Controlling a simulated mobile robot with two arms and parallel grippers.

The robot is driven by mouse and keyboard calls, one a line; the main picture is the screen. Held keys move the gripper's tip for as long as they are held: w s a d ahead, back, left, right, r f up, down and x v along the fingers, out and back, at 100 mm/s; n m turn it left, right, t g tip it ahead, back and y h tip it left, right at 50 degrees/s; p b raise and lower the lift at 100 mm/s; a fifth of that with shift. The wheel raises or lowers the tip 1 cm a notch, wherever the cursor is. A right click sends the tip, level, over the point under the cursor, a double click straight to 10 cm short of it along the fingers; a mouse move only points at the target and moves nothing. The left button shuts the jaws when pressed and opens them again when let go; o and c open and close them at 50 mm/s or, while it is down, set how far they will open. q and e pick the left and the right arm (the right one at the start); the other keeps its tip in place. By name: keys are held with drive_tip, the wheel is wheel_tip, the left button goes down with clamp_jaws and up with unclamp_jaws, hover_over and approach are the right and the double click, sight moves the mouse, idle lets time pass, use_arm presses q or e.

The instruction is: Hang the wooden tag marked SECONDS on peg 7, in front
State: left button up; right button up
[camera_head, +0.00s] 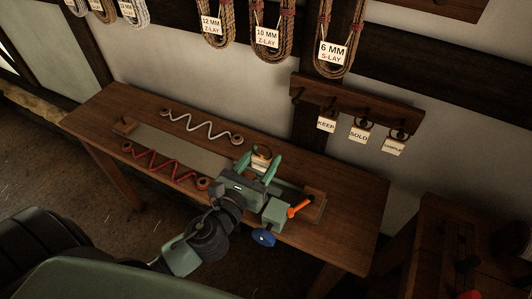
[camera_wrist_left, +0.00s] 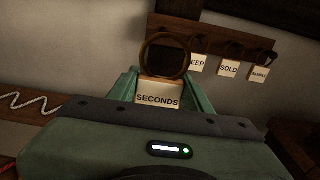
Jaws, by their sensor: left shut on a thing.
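My left gripper (camera_head: 261,160) is shut on the wooden tag marked SECONDS (camera_head: 259,164), above the bench. The left wrist view shows the tag (camera_wrist_left: 158,93) between the green fingers (camera_wrist_left: 160,92), upright, its round ring (camera_wrist_left: 164,40) standing above it and the lettering readable. The wooden peg board (camera_head: 350,100) is on the wall to the upper right, apart from the tag. Its left end shows a bare peg (camera_head: 297,94). Tags marked KEEP (camera_head: 326,124), SOLD (camera_head: 359,134) and SAMPLE (camera_head: 393,147) hang from it. I see no peg numbers. My right gripper is out of view.
The bench (camera_head: 345,230) stands below the board. Rope coils (camera_head: 340,25) hang above. Open space lies between tag and board.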

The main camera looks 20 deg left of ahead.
sight(260, 163)
use_arm(q)
drive_tip(key=shift+s+a+f+b, duration=0.1)
drive_tip(key=shift+s+b, duration=0.6)
drive_tip(key=shift+s, duration=2.1)
